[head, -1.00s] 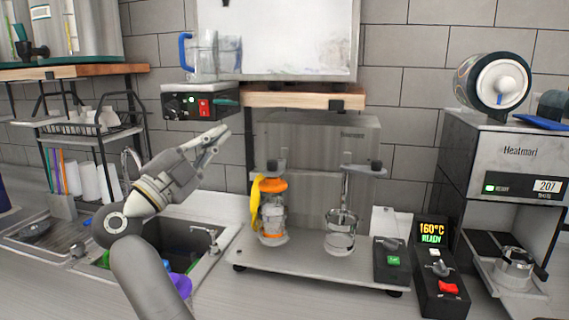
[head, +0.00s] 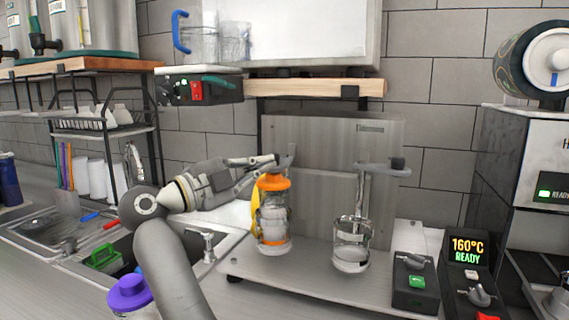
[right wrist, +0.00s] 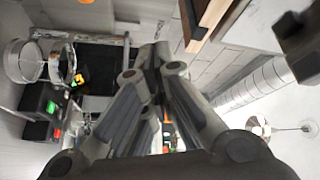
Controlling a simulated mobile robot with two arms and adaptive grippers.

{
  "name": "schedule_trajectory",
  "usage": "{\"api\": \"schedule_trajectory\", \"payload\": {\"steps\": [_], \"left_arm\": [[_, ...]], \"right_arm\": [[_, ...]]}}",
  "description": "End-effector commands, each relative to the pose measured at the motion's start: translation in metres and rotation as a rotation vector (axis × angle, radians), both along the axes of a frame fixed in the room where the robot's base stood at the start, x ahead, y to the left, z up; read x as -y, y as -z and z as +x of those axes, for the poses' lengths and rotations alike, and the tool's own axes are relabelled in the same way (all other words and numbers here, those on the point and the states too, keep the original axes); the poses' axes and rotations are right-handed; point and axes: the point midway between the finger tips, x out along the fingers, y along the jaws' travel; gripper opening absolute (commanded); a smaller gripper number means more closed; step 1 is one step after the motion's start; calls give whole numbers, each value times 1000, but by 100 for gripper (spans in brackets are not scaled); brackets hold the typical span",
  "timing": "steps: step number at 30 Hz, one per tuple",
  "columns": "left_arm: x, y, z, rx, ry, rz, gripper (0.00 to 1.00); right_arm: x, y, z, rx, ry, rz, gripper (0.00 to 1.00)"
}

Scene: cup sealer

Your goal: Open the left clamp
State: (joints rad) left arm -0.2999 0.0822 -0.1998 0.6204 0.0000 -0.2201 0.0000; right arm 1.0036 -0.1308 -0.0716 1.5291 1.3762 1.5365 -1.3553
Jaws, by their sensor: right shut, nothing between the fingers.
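The left clamp (head: 291,153) is a grey lever with a dark knob at the top left of the cup sealer (head: 330,130). Below it stands a clear cup (head: 273,222) with an orange cap (head: 273,183) and an orange band near its base. My right gripper (head: 274,161) is shut and empty, its fingertips at the clamp's left side just above the orange cap; I cannot tell whether they touch the clamp. In the right wrist view its fingers (right wrist: 155,62) are together. The right clamp (head: 385,168) is over a second clear holder (head: 352,245). My left gripper is not in view.
A wooden shelf (head: 315,88) runs above the sealer. A control box (head: 414,280) and a heater display reading 160°C READY (head: 468,250) stand at the right. A purple-lidded container (head: 130,292) is beside my arm, near the sink (head: 110,252).

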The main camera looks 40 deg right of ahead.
Motion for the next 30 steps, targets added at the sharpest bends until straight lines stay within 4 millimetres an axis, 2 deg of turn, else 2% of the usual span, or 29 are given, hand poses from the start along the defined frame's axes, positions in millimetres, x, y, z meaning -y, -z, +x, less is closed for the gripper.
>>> {"api": "schedule_trajectory", "payload": {"steps": [7,11,14,25,30], "left_arm": [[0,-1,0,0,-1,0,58],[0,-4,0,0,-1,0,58],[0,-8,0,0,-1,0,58],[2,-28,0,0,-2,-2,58],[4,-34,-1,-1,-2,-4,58]], "right_arm": [[0,-1,0,1,0,-1,0],[9,-3,0,0,1,-2,0],[23,-5,-1,0,4,-3,0],[101,-17,-1,0,5,-3,0],[93,-6,23,-3,-1,-1,0]]}}
